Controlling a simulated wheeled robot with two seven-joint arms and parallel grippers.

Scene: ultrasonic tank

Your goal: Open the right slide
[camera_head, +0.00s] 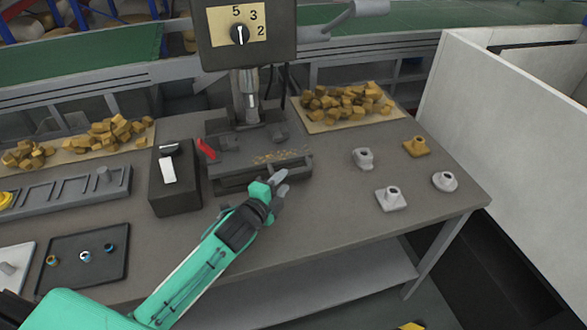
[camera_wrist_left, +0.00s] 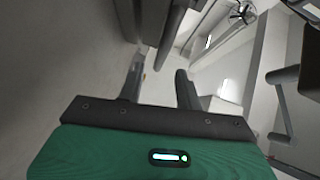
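A dark machine base (camera_head: 232,176) stands in the middle of the table under the column of a drill-like machine (camera_head: 246,38). Wood chips lie on it, and a red lever (camera_head: 206,148) sticks up at its left. I cannot clearly tell which of its parts is the right slide. My left gripper (camera_head: 281,187) is at the front right edge of this base, with its fingers pointing right and partly covering that edge. In the left wrist view its two fingers (camera_wrist_left: 160,85) stand apart with nothing visible between them. Whether a finger touches the base is unclear. My right gripper is not in view.
A black switch box (camera_head: 172,188) stands left of the base. Several small fittings, one a grey flanged piece (camera_head: 391,199), stand at the right. Wood blocks (camera_head: 345,101) lie on a sheet behind. A white partition (camera_head: 490,120) bounds the right side.

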